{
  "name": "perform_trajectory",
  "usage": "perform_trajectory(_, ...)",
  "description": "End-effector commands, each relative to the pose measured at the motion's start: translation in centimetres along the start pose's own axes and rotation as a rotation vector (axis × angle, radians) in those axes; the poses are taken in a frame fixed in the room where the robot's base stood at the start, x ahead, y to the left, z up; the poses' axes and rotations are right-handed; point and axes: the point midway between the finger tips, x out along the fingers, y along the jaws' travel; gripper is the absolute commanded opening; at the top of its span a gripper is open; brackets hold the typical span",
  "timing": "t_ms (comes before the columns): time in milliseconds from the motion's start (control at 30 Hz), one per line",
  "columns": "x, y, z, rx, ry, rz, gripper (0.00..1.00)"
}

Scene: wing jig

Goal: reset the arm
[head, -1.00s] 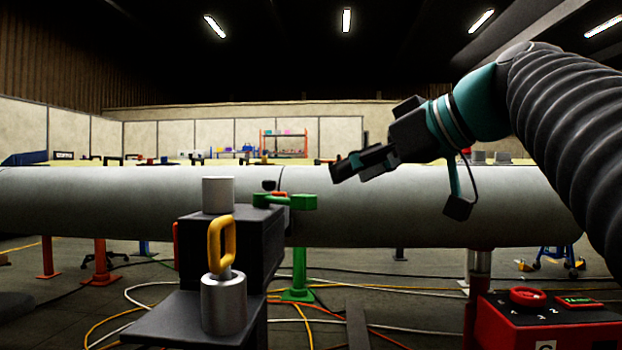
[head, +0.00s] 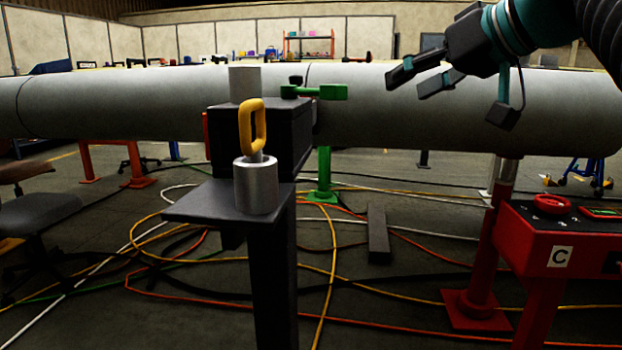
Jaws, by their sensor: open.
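My gripper (head: 420,84) is in the upper right of the head view, at the end of my arm. Its dark fingers point left and slightly down, spread apart with nothing between them. It shows in front of the long grey cylinder (head: 420,118), to the right of the green clamp (head: 322,91). I cannot tell how far it is from the cylinder's surface. The upper part of my arm is cut off by the frame edge.
A dark stepped stand (head: 270,270) holds a metal cylinder with a yellow handle (head: 253,128) and a light grey block (head: 245,83). A red control box (head: 562,237) marked C stands at the right. Several cables lie loose across the floor.

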Motion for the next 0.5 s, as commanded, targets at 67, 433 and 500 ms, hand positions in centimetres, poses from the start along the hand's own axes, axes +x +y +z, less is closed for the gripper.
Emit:
perform_trajectory(67, 1.3, 2.5, 2.6, 0.104, -0.046, 0.064, 0.56)
perform_trajectory(433, 4.3, 7.2, 19.8, 0.427, -0.301, 0.406, 0.56)
perform_trajectory(500, 4.2, 6.9, 23.2, 0.437, -0.349, 0.456, 0.56)
